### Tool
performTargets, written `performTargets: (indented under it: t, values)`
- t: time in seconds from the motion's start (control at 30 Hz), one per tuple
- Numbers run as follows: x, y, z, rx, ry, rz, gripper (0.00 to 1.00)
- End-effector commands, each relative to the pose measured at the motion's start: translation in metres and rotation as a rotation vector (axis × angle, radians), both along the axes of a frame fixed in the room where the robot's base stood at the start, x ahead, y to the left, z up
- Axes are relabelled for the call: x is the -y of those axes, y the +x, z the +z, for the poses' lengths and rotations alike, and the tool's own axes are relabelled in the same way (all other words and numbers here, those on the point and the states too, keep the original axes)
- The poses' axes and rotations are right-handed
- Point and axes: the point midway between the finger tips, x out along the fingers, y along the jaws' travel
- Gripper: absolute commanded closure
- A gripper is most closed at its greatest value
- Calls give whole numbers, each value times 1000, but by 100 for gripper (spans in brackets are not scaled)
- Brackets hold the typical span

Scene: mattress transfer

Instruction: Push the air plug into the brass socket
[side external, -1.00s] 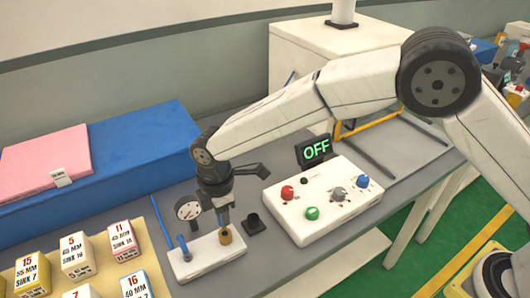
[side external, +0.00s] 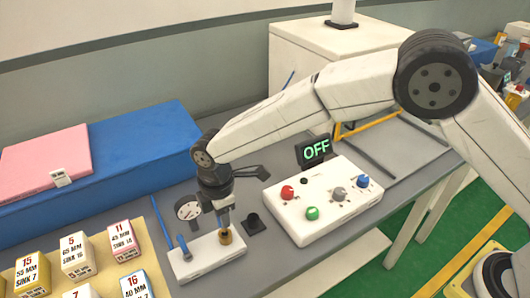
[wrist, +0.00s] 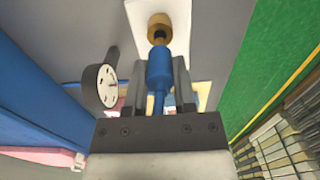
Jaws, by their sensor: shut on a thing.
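The blue air plug (wrist: 159,66) is held between the two fingers of my gripper (wrist: 161,82), which is shut on it. In the wrist view the plug's dark tip points at the brass socket (wrist: 159,24) and meets or overlaps its opening; how deep it sits I cannot tell. In the side view the plug (side external: 225,217) stands about upright, directly above the brass socket (side external: 225,237) on the white block (side external: 205,259). My gripper (side external: 224,208) is above the socket, and its fingers are small there.
A pressure gauge (side external: 188,208) and a blue lever (side external: 184,247) stand left of the socket. A dark fitting (side external: 254,223) is to the right. A control box (side external: 322,200) and its OFF display (side external: 314,151) lie further right. Numbered blocks (side external: 77,257) fill the front left.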

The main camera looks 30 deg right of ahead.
Motion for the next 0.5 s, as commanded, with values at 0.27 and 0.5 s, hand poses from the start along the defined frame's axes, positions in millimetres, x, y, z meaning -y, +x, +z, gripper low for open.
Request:
performTargets:
  t: [0.27,0.5]
  values:
    - [0,0,-5,0,0,0,100]
    - [0,0,-9,0,0,0,100]
